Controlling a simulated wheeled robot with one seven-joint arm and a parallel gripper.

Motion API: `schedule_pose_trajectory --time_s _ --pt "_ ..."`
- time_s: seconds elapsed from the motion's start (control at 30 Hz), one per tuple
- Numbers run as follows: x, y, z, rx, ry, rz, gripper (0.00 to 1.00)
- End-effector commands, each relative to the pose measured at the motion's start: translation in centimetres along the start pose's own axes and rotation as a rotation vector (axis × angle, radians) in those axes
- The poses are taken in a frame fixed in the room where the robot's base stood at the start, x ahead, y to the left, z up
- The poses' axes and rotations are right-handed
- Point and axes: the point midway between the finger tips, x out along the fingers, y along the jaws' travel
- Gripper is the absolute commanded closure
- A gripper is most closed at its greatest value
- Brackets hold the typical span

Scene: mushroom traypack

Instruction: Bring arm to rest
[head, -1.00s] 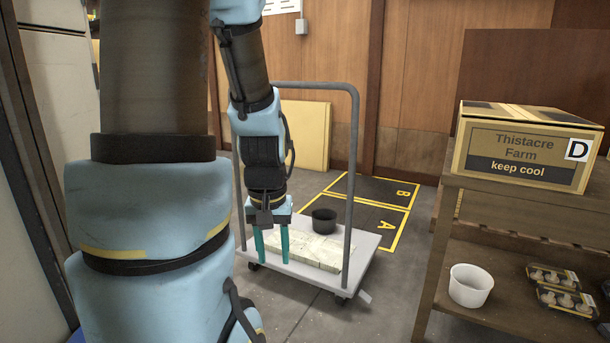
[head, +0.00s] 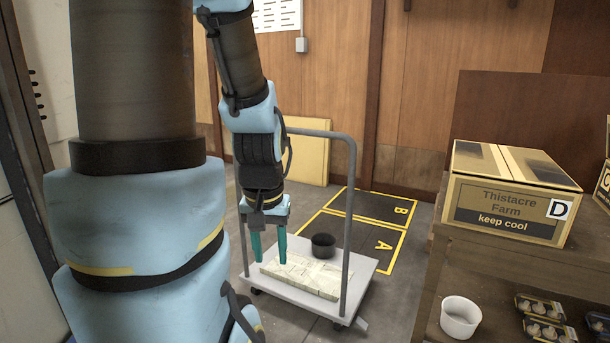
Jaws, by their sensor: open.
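My gripper (head: 268,247) hangs from my blue arm at the centre-left of the head view. Its two teal fingers point down and stand apart, with nothing between them. It appears in front of or above the near left part of a pale, flat slab (head: 300,275) on a grey cart (head: 277,297). I cannot tell whether the fingertips touch the slab. The near part of my arm fills the left of the view.
A black bowl (head: 323,246) stands on the cart beside the slab. Cart rails rise around it. On the right, a wooden shelf (head: 428,290) holds a Thistacre Farm box (head: 500,208), a white tub (head: 460,318) and mushroom packs (head: 541,308). Floor bays A and B (head: 385,215) are empty.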

Motion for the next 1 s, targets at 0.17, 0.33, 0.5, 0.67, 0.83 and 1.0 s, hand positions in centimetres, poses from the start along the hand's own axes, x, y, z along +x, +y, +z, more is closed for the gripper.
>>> schedule_pose_trajectory --time_s 0.17,0.33,0.5,0.67,0.83,1.0 --pt "-7.5 0.0 -1.0 0.0 0.0 0.0 0.55" --pt "-12.8 0.0 -1.8 0.0 0.0 0.0 0.55" --pt "-17.8 0.1 -2.5 0.0 0.0 0.0 0.55" --pt "-20.9 0.1 -2.9 0.0 0.0 0.0 0.55" --pt "-21.9 0.1 -3.1 0.0 0.0 0.0 0.55" --pt "-22.0 0.1 -3.1 0.0 0.0 0.0 0.55"
